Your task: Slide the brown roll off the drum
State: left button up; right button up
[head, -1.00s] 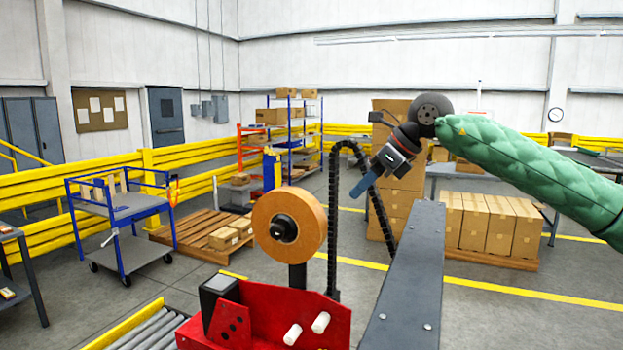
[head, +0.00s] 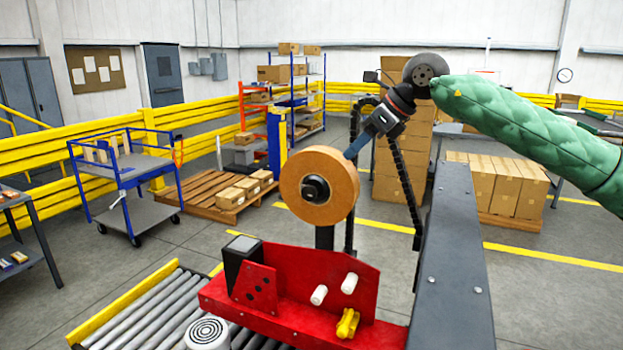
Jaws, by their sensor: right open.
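The brown roll (head: 336,171) sits upright on the black drum hub (head: 315,189), above a red machine body (head: 285,290). My right gripper (head: 350,153) comes in from the right on a green-sleeved arm. It is open, and its blue-grey fingers reach to the upper right edge of the roll. I cannot tell whether they touch the roll or are only in line with it. My left gripper is not in view.
A dark grey beam (head: 455,265) stands right of the roll, with a black cable chain (head: 403,175) behind. A roller conveyor (head: 150,310) is at the lower left. A blue cart (head: 125,185) and a pallet (head: 205,195) stand on open floor behind.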

aim_at(345, 161)
jog(key=shift+x, duration=1.05)
jog(key=shift+p+x, duration=0.35)
jog(key=shift+x, duration=0.4)
jog(key=shift+w+a+f, duration=0.15)
jog(key=shift+a+f, duration=0.15)
jog(key=shift+f, duration=0.3)
jog(key=shift+w+a+f+p, duration=0.1)
jog(key=shift+a+f+p, duration=0.2)
jog(key=shift+a+f, duration=0.1)
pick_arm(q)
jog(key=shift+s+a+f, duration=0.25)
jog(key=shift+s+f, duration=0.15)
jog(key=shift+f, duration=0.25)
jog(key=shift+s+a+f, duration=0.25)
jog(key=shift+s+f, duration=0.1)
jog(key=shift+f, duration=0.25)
pick_arm(e)
jog(key=shift+f, duration=0.1)
jog(key=shift+f, duration=0.1)
pick_arm(q)
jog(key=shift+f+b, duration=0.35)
jog(key=shift+b, duration=0.15)
pick_arm(e)
jog(key=shift+w+a+f, duration=0.1)
jog(key=shift+a+f, duration=0.15)
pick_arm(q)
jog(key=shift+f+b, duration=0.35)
pick_arm(e)
jog(key=shift+w+a+f, duration=0.1)
jog(key=shift+a+f, duration=0.15)
